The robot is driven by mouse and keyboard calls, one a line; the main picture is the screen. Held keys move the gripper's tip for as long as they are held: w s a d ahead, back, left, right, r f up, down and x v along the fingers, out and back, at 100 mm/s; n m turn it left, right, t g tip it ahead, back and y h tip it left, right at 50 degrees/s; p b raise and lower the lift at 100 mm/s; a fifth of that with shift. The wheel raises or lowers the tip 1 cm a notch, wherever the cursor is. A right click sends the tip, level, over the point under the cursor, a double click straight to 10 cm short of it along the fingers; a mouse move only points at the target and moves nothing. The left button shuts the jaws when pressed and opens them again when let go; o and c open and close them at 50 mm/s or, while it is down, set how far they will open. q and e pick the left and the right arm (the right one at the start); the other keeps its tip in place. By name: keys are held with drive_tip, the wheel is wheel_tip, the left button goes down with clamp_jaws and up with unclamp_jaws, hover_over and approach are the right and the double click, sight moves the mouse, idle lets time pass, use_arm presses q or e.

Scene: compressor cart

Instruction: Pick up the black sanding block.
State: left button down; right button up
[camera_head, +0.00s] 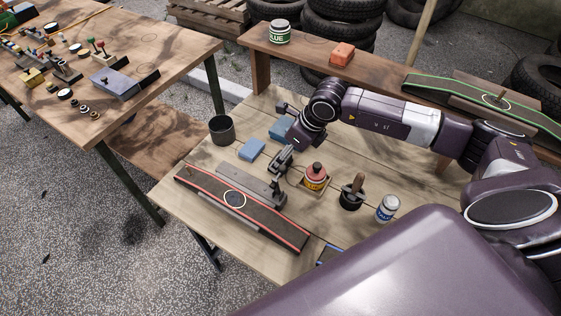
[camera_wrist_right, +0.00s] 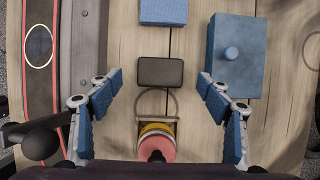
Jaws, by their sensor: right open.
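The black sanding block (camera_wrist_right: 160,71) lies flat on the workbench in the right wrist view, a small dark rectangle with rounded corners. My right gripper (camera_wrist_right: 160,80) is open, its blue-padded fingers spread to the left and right of the block, with gaps on both sides. In the head view the right gripper (camera_head: 281,135) is over the middle of the bench, and I cannot make out the block there; the gripper seems to hide it. My left gripper is not in view.
A blue block (camera_wrist_right: 163,11) lies beyond the sanding block, and a blue box with a knob (camera_wrist_right: 236,56) lies right.

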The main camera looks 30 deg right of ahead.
drive_tip(key=p+x, duration=0.1)
drive_tip(key=x, duration=0.2)
drive_tip(key=shift+w+f, duration=0.15)
drive_tip(key=shift+f, duration=0.15)
drive_tip(key=shift+w+a+f, duration=0.15)
drive_tip(key=shift+f, duration=0.35)
drive_tip(key=c, duration=1.2)
drive_tip(key=shift+c, duration=0.2)
drive_tip(key=shift+r, duration=0.15)
wheel_tip(320, 180, up, 20)
drive_tip(key=b, duration=0.3)
drive_tip(key=o, duration=0.5)
drive_tip(key=c, duration=0.4)
